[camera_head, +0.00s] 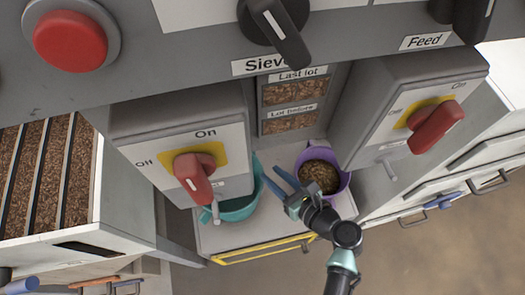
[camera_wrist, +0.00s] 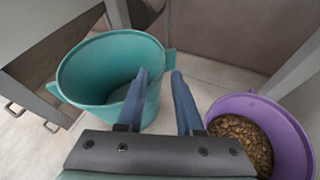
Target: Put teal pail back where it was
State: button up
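The teal pail (camera_head: 240,209) stands upright on the light shelf under the Sieve outlet, partly hidden by the left switch box in the head view. In the wrist view the teal pail (camera_wrist: 110,70) looks empty, with a small tab on its right rim. My gripper (camera_head: 271,178) is to the right of the pail, its blue fingers pointing at that rim. In the wrist view the fingertips (camera_wrist: 159,72) are apart, with the tab just beyond and between them. I cannot tell whether they touch it.
A purple pail (camera_head: 320,172) filled with brown pellets stands close on the right; it also shows in the wrist view (camera_wrist: 262,112). Switch boxes with red handles (camera_head: 194,172) overhang both sides. A yellow-edged bar (camera_head: 262,252) runs along the shelf front. Pellet trays (camera_head: 45,180) are at left.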

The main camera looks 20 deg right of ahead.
jog(key=shift+p+v, duration=0.3)
jog(key=shift+v, duration=1.75)
